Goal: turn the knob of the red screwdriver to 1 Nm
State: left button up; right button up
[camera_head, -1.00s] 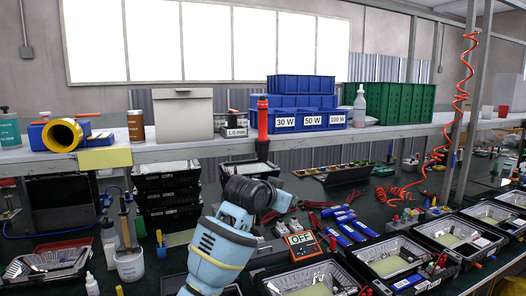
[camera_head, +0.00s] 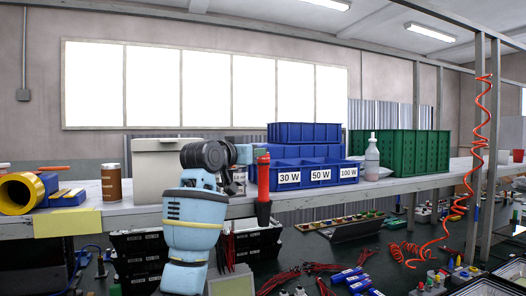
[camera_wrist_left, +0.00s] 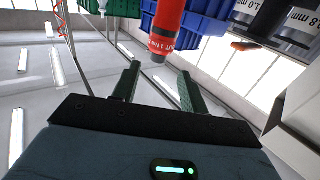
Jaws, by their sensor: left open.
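The red screwdriver (camera_head: 263,178) stands upright in a black holder at the shelf's front edge. In the wrist view its red body (camera_wrist_left: 167,28) shows from close up, with white lettering and a dark band near its end; the knob setting is not readable. My left gripper (camera_head: 246,155) is raised to the screwdriver's upper end, just left of it; my arm partly hides the hand. In the wrist view the two fingers (camera_wrist_left: 158,84) are apart and empty, with the screwdriver beyond their tips, roughly in line with the gap. My right gripper is not seen.
Blue bins (camera_head: 318,176) labelled 30 W, 50 W and 100 W stand right of the screwdriver. A grey box (camera_head: 155,165) is behind my arm. A spray bottle (camera_head: 372,160) and green crates (camera_head: 415,155) stand farther right.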

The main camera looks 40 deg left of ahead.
pick_arm(q)
jog(key=shift+x, duration=3.7)
jog(key=shift+d+r, duration=0.2)
grip_shut()
